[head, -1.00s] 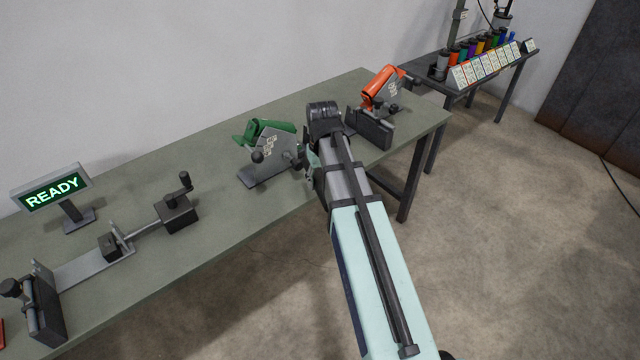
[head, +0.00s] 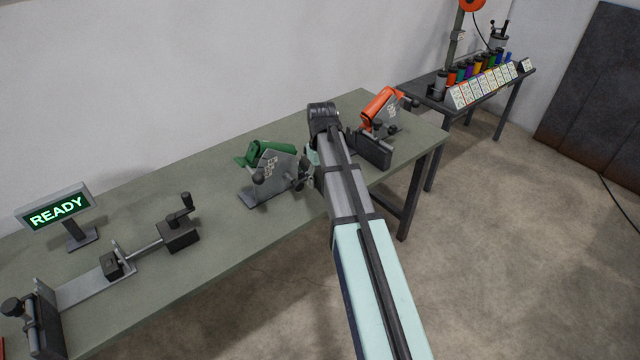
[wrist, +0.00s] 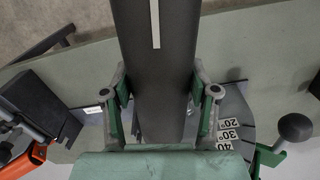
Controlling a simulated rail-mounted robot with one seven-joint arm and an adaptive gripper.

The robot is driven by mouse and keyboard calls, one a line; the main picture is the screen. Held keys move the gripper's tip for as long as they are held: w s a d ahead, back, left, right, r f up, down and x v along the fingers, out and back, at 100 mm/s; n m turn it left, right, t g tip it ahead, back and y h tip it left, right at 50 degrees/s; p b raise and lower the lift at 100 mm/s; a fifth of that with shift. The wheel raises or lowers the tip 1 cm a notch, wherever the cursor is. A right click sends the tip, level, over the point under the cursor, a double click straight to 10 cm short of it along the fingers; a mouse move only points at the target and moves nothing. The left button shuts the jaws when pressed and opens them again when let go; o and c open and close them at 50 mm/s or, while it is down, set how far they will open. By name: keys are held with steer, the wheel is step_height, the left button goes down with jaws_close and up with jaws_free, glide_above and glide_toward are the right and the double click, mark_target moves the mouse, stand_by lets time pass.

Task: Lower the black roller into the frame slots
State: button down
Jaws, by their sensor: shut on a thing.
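My gripper (wrist: 160,98) is shut on the black roller (wrist: 155,50), a dark cylinder with a white stripe. The roller runs from the top of the wrist view down between the two fingers. A grey angle plate (wrist: 231,125) marked 20°, 30° and 40° shows below and right of the roller. In the head view the green and grey frame (head: 270,165) stands on the bench just left of my arm. The fingers and roller are mostly hidden behind my arm there. The frame slots cannot be made out, nor whether the roller touches them.
An orange and grey fixture (head: 381,108) with a dark block (head: 372,150) stands right of my arm. A black knob (wrist: 295,127) is close on the right in the wrist view. A READY sign (head: 58,211) and a crank jig (head: 178,235) are at left on the bench (head: 120,200).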

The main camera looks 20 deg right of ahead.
steer(key=w+d+r+n+p, duration=0.2)
steer(key=w+d+n, duration=0.5)
steer(key=w+n, duration=0.3)
steer(key=w+d+r+n+p, duration=0.2)
steer(key=w+d+n, duration=0.5)
steer(key=w, duration=0.9)
steer(key=shift+w+d+r+n, duration=0.2)
steer(key=shift+r+n, duration=0.5)
steer(key=shift+n, duration=0.9)
steer(key=shift+s+f, duration=0.1)
steer(key=shift+f, duration=0.05)
step_height(320, 180, down, 7)
steer(key=b, duration=0.2)
stand_by(0.5)
steer(key=shift+f, duration=1)
stand_by(1.6)
